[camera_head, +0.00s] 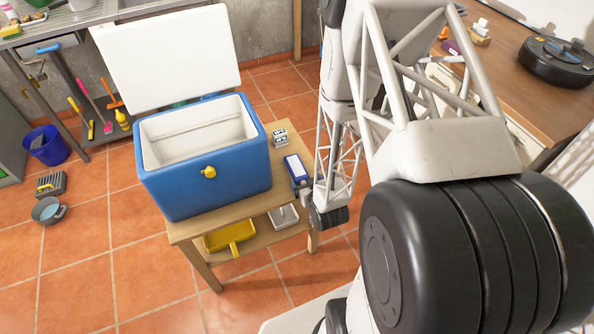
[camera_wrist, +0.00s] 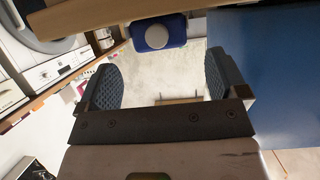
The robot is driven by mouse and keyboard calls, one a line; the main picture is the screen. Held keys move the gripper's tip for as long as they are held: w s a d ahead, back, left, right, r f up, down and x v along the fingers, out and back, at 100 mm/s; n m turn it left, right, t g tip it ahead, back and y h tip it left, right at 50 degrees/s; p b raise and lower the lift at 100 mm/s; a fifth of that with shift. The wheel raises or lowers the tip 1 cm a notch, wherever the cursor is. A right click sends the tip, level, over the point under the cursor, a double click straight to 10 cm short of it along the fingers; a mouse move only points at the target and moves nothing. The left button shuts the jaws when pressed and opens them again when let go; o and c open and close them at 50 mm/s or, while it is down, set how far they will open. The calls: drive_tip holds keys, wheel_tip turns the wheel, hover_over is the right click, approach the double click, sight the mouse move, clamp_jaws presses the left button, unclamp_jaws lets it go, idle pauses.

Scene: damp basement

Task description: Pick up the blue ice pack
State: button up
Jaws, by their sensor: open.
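The blue ice pack (camera_head: 296,169) has a white panel on its face and is at the right end of the small wooden table (camera_head: 184,231), beside the blue cooler box (camera_head: 205,175). My gripper is open and empty, its two dark ridged fingers spread wide in the wrist view (camera_wrist: 163,80). In the head view it is just right of and below the ice pack, partly hidden by my arm.
The cooler's lid (camera_head: 165,60) stands open; its inside looks empty where visible. A small white-and-dark item (camera_head: 280,137) is behind the ice pack. A yellow dustpan (camera_head: 230,237) and a white tray (camera_head: 284,217) are on the lower shelf. A wooden counter (camera_head: 505,70) is at right.

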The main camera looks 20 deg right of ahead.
sight(302, 177)
drive_tip(key=shift+w+f, duration=0.1)
drive_tip(key=shift+w, duration=0.05)
drive_tip(key=shift+x, duration=2.45)
drive_tip(key=c, duration=1.1)
drive_tip(key=shift+c, duration=0.2)
